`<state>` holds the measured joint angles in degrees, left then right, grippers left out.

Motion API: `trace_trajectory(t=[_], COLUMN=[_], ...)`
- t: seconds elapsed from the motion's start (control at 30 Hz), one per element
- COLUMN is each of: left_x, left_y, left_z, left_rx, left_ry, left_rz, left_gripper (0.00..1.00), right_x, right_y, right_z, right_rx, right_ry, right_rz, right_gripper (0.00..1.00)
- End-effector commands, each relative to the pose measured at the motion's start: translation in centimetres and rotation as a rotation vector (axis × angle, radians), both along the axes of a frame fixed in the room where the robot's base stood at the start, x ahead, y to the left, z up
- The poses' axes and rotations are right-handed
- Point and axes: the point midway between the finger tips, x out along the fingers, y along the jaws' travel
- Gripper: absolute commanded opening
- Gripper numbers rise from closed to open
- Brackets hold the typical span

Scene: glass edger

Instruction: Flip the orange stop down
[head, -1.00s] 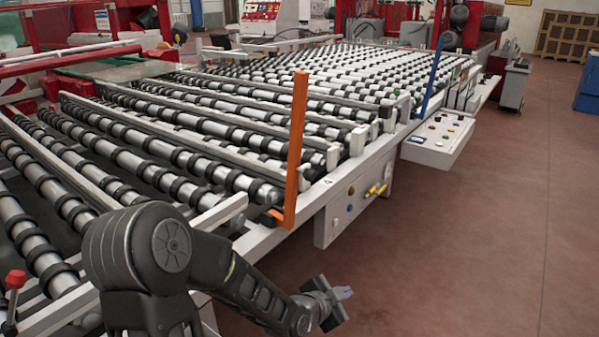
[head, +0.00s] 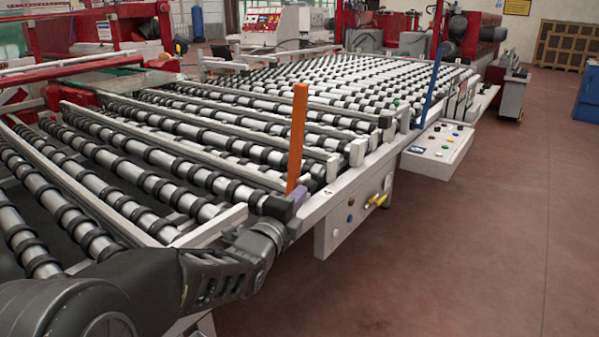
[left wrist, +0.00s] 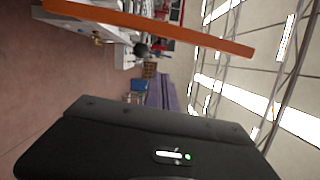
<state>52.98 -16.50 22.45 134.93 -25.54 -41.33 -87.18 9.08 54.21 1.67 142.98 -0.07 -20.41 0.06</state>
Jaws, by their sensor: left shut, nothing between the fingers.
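The orange stop (head: 297,140) stands upright at the front edge of the roller conveyor (head: 345,183). Its lower end is hidden behind my left gripper. My left gripper (head: 297,198) is shut and empty at the foot of the stop, on the near side. I cannot tell whether it touches the stop. In the left wrist view the stop (left wrist: 150,23) runs as a long orange bar across the top, beyond the shut purple fingers (left wrist: 163,92). My right gripper is out of view.
A blue upright bar (head: 431,85) stands farther along the same edge. A button panel (head: 438,147) and a box with yellow handles (head: 350,213) sit below the conveyor edge. The floor (head: 480,240) to the right is clear.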

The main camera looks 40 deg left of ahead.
Motion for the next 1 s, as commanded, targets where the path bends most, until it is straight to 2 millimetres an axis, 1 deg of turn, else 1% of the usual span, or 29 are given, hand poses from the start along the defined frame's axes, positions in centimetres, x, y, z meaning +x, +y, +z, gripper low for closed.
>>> trace_trajectory(t=[0.17,0.53,0.6,0.73,0.83,1.0], left_x=[2.2,9.0,8.8,8.8,8.8,8.8], left_y=[0.6,2.4,3.9,5.5,6.1,6.4], left_z=[0.1,0.4,0.8,0.8,0.7,0.6], left_rx=[-0.006,-0.009,-0.005,-0.004,-0.003,-0.003], left_ry=[0.002,0.000,0.001,0.001,0.001,0.000], left_rz=[-0.002,-0.001,0.006,0.003,0.002,-0.001], left_gripper=[0.00,0.00,0.00,0.00,0.00,0.00], right_x=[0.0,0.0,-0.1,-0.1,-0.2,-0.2], right_y=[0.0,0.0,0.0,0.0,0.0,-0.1], right_z=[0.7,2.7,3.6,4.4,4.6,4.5], right_rx=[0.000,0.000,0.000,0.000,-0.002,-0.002], right_ry=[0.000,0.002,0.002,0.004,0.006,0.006], right_rz=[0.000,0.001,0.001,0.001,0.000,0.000], right_gripper=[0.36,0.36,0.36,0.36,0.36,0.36])
